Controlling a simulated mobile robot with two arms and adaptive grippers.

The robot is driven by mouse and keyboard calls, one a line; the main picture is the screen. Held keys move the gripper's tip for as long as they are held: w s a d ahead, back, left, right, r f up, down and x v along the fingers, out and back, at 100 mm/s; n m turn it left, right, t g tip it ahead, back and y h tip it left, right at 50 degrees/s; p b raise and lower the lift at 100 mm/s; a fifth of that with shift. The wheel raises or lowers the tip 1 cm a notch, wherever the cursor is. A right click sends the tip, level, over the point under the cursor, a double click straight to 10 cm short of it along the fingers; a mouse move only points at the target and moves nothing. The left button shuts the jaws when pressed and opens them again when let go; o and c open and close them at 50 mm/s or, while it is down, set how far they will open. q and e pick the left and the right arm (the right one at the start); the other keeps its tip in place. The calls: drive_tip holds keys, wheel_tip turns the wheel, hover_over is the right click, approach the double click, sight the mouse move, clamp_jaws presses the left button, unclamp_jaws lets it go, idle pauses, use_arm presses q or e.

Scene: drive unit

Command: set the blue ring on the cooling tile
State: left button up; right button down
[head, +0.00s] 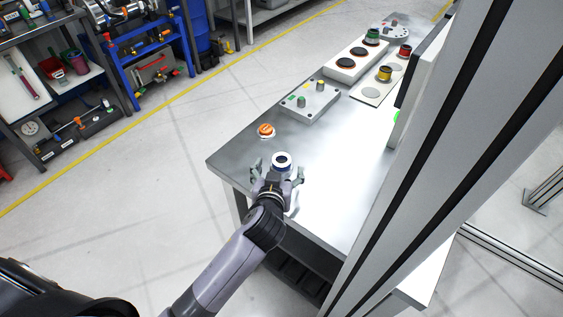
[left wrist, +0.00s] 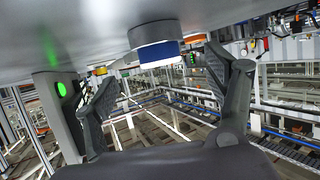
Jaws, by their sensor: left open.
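The blue ring (head: 281,162) stands on the near end of the metal bench, with a white rim on top and a dark centre. My left gripper (head: 277,173) is open at the bench's near edge, with its fingers spread to either side of the ring. In the left wrist view the blue ring (left wrist: 158,52) lies ahead between the open fingers (left wrist: 160,72), with gaps visible on both sides. A pale plate with a bare grey disc (head: 370,95) lies farther along the bench; I cannot tell for sure whether it is the cooling tile. My right gripper is not in view.
An orange knob-like piece (head: 266,131) sits just beyond the ring. A grey control box (head: 309,102), a white block with dark round tops (head: 357,62), and yellow (head: 384,73), red (head: 404,50) and green (head: 373,35) pieces stand farther back. The bench's middle (head: 335,150) is clear.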

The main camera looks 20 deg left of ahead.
sight(281, 165)
use_arm(q)
drive_tip(key=shift+w+a+f, duration=0.1)
drive_tip(key=shift+w, duration=0.25)
drive_tip(key=shift+w+f, duration=0.2)
drive_tip(key=shift+w, duration=0.25)
drive_tip(key=p+x, duration=0.1)
drive_tip(key=x, duration=0.2)
drive_tip(key=shift+w+f, duration=0.15)
drive_tip(key=shift+w+a+f, duration=0.1)
drive_tip(key=shift+w+f, duration=0.2)
drive_tip(key=shift+w, duration=0.15)
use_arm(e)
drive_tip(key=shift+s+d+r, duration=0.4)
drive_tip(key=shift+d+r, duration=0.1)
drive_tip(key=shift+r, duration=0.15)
use_arm(q)
drive_tip(key=shift+c, duration=0.3)
drive_tip(key=c, duration=1)
drive_tip(key=shift+r, duration=0.15)
drive_tip(key=c, duration=0.8)
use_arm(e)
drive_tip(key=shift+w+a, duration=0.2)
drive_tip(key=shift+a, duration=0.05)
